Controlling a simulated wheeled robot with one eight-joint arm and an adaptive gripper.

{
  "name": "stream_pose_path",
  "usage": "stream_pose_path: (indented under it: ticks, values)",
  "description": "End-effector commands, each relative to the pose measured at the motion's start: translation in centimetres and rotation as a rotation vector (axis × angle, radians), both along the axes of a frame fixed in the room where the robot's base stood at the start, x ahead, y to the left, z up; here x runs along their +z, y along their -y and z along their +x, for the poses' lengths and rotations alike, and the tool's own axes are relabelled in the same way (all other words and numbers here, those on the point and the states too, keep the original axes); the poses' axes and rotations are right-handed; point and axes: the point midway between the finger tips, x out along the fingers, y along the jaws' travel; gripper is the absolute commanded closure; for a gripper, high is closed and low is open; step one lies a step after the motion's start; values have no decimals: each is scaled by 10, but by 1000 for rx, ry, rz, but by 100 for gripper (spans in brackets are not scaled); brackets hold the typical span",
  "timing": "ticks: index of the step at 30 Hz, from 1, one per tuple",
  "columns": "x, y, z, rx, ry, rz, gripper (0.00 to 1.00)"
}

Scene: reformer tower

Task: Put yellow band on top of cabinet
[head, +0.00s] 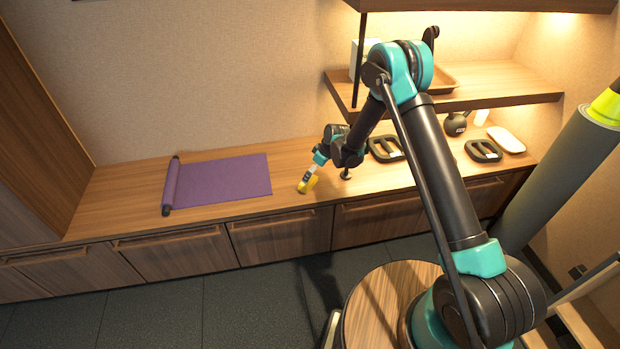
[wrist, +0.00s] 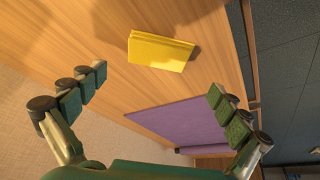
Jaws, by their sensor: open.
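The yellow band (head: 308,184) is a folded flat block on the wooden cabinet top (head: 225,207), near its front edge and right of the purple mat. In the wrist view the yellow band (wrist: 160,51) lies on the wood beyond the fingertips, with a shadow beside it. My gripper (wrist: 157,84) is open and empty, its padded fingers wide apart. In the head view my gripper reaches down close to the band; whether it touches is too small to tell there. The wrist view shows a gap between band and fingers.
A partly unrolled purple mat (head: 226,178) lies left of the band. Black push-up-style handles (head: 386,149), a kettlebell (head: 455,124) and a white block (head: 506,140) stand right. A wooden shelf (head: 500,88) overhangs the right side. Bare wood separates mat and band.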

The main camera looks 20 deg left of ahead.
Motion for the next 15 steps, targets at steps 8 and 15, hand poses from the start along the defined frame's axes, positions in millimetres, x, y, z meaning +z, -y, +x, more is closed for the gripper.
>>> stream_pose_path:
  ticks: [8,15]
  values:
    - [40,17,-4,-2,-1,0,0]
    - [52,21,-5,0,0,0,0]
